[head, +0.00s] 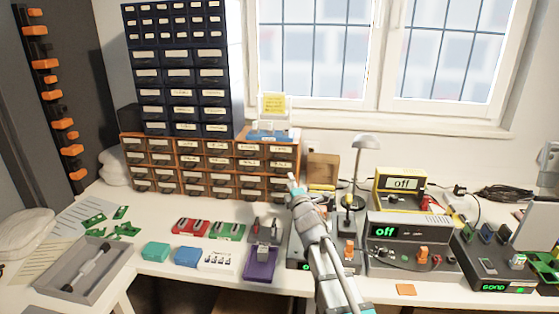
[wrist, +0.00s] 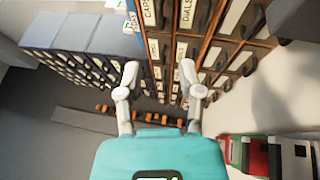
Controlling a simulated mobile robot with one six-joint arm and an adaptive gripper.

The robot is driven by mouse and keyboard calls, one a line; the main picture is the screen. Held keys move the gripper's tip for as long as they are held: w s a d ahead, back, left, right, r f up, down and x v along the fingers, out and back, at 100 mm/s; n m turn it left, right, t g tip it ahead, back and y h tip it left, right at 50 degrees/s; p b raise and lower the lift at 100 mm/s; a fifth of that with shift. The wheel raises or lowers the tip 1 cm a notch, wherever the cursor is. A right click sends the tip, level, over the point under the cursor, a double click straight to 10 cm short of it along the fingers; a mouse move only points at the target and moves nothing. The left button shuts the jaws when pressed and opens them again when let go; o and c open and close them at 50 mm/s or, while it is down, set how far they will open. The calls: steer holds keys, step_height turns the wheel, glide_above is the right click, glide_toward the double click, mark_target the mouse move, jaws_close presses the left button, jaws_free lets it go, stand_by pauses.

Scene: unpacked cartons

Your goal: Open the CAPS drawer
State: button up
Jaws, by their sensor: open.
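The brown drawer cabinet (head: 208,165) stands at the back of the bench, with several rows of small labelled drawers. Its labels are too small to read in the head view. In the wrist view the CAPS drawer (wrist: 149,14) shows at the top edge, partly cut off, beside the DIALS drawer (wrist: 185,18). Both look shut. My gripper (head: 292,181) is at the right end of the cabinet in the head view. In the wrist view its two fingers (wrist: 164,82) are spread with nothing between them, below the CAPS label in the picture. I see no contact with the drawer.
A dark blue drawer cabinet (head: 178,70) stands on the brown one. Red (head: 190,227) and green (head: 227,231) trays, a purple holder (head: 261,263) and a grey tray (head: 90,268) lie in front. A lamp (head: 352,200) and instruments (head: 410,240) stand to the right.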

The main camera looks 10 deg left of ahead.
steer(key=p+x, duration=0.2)
steer(key=x, duration=1.1)
steer(key=shift+w+a+r, duration=0.1)
steer(key=shift+w, duration=0.3)
jaws_close()
